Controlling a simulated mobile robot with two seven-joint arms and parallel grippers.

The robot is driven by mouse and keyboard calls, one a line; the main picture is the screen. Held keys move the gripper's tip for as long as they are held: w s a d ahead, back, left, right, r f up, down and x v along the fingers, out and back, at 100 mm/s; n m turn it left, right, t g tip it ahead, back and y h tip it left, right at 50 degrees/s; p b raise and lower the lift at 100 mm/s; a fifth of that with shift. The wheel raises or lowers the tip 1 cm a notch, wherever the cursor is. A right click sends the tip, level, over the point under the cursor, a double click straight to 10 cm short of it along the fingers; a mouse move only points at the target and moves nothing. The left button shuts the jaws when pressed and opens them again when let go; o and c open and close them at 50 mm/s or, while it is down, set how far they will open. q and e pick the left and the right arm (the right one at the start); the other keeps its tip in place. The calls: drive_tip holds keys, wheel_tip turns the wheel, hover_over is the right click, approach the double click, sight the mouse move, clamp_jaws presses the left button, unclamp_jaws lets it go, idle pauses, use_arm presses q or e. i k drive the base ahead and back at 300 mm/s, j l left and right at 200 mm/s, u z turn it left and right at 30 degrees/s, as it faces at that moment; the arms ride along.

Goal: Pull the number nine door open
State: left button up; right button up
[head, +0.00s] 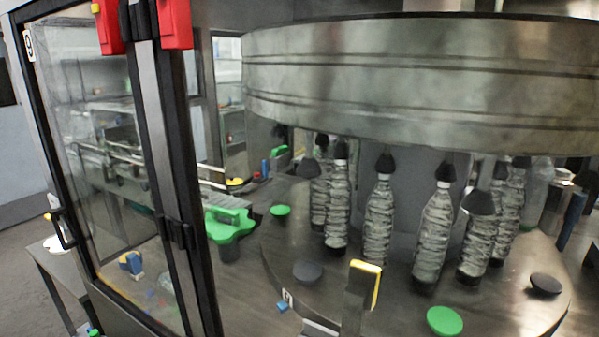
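The number nine door (110,150) is a clear panel in a dark frame at the left of the head view. A white label that looks like a 9 (29,46) is at its upper left corner. A black handle (62,229) is on its left edge. A black fitting that looks like a hinge (178,232) joins its right edge to the post. I cannot tell from this view how far the door stands open. Neither of my grippers can be made out, and nothing is seen holding the handle.
Red switch boxes (175,24) hang at the top of the post. To the right, a carousel table (390,300) carries several bottles (378,220) under a large metal drum (420,75). A yellow-faced bracket (365,284) stands in front. Open floor (25,270) shows at far left.

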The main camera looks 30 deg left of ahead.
sight(116, 20)
drive_tip(key=u, duration=0.4)
drive_tip(key=k+l+u, duration=0.1)
drive_tip(key=u, duration=0.75)
drive_tip(key=k+u, duration=0.1)
drive_tip(key=u, duration=0.7)
drive_tip(key=k+l, duration=0.05)
